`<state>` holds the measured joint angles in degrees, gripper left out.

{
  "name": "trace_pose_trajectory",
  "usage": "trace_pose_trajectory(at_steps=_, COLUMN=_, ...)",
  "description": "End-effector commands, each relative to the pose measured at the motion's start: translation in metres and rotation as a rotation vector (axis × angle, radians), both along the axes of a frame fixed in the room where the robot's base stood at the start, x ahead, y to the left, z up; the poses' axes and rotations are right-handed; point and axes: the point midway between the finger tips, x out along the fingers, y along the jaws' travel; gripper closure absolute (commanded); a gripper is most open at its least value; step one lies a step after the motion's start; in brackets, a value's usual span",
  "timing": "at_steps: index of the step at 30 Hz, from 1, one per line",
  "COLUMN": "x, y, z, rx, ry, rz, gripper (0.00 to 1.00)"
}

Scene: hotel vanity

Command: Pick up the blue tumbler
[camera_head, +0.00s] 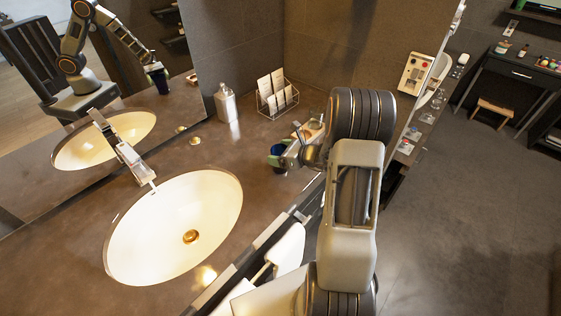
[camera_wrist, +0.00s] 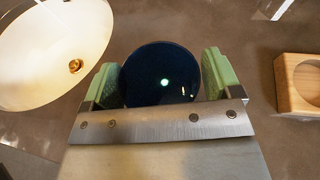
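The blue tumbler (camera_wrist: 160,73) is dark blue and round, seen from above in the wrist view, between the two green finger pads of my gripper (camera_wrist: 160,85). The left pad looks close to or against its side. A narrow gap seems to show by the right pad, so I cannot tell whether both touch it. In the head view the tumbler (camera_head: 277,155) stands on the brown counter, right of the sink, with my gripper (camera_head: 280,157) at it. My arm hides part of that area.
The white sink (camera_head: 175,225) lies left of the tumbler, with a faucet (camera_head: 130,160) behind it. A wooden holder (camera_wrist: 299,84) is close on the right. A soap bottle (camera_head: 226,103) and a wire rack of cards (camera_head: 277,93) stand farther back. A mirror is along the wall.

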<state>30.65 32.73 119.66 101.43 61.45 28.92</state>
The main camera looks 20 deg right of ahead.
Motion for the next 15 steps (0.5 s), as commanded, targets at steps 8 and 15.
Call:
trace_pose_trajectory(at_steps=8, x=-0.0002, y=-0.0002, z=0.0001, rx=0.000, ry=0.000, rz=0.000, gripper=0.43)
trace_pose_trajectory(at_steps=15, x=-0.0001, y=-0.0002, z=0.0005, rx=0.001, ry=-0.001, rz=0.000, gripper=0.58)
